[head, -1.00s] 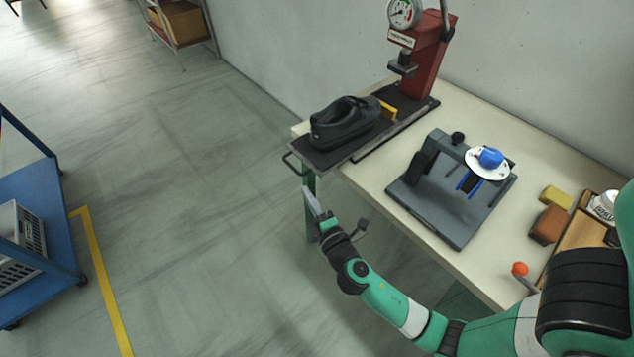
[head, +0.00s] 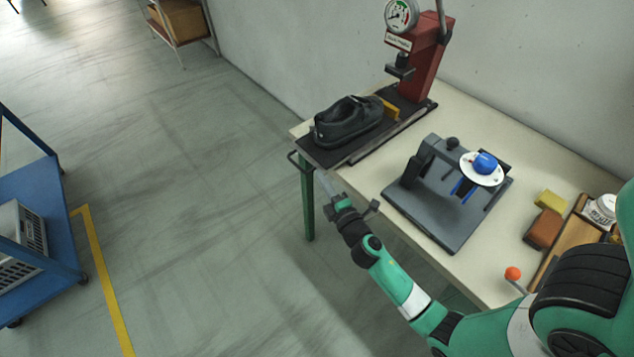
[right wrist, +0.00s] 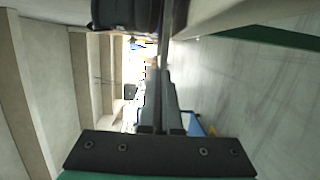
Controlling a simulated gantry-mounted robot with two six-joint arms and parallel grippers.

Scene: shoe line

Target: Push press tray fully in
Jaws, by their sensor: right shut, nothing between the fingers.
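The dark press tray (head: 330,156) lies at the left end of the table, under the red press (head: 424,70). Its wire handle (head: 296,161) sticks out past the table's left edge. A black shoe (head: 348,122) rests on the tray, with a yellow block (head: 390,108) behind it. My right gripper (head: 322,176) is shut and empty, at the tray's near outer end by the handle; I cannot tell whether it touches. In the right wrist view its closed fingers (right wrist: 160,95) point toward a thin bar, with a black object above. My left gripper is out of view.
A grey fixture (head: 440,205) with a white disc and blue part stands mid-table. A yellow block (head: 549,200), a brown block (head: 543,229) and an orange-knobbed lever (head: 513,274) are at right. A blue cart (head: 40,240) stands left; floor between is clear.

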